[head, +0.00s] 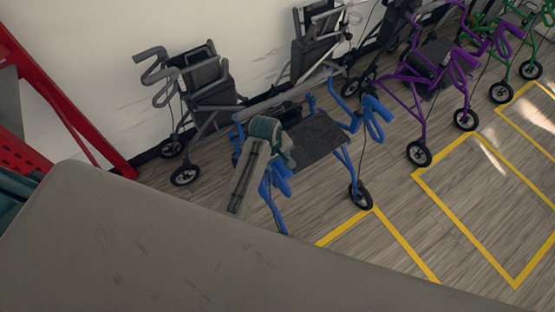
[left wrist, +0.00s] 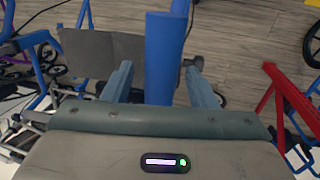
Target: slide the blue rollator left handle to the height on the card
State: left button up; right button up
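The blue rollator (head: 345,158) stands on the wood floor, with a dark seat (head: 318,138). One blue handle (head: 376,118) shows clear on its right side. My left gripper (head: 283,158) is at the handle on the other side, partly covering it. In the left wrist view a thick blue tube (left wrist: 166,40) runs down between the two fingers of my left gripper (left wrist: 160,72). The fingers stand apart, with a gap at the left finger; the right finger looks very close to the tube. The card is not visible. My right gripper is not in view.
Grey rollators (head: 205,95) stand along the white wall. A purple rollator (head: 432,80) and a green one (head: 520,40) stand to the right. A red rack (head: 70,115) is at the left. Yellow floor lines (head: 405,245) mark open floor at the front right.

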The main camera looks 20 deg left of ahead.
pick_arm(q)
jog(key=shift+r, duration=0.55)
notch_tip(320, 180, up, 9)
jog(key=s+a+b, duration=0.1)
jog(key=b, duration=0.2)
jog(key=shift+s+a+r, duration=0.15)
jog(key=shift+s+r, duration=0.05)
jog(key=shift+s, duration=0.15)
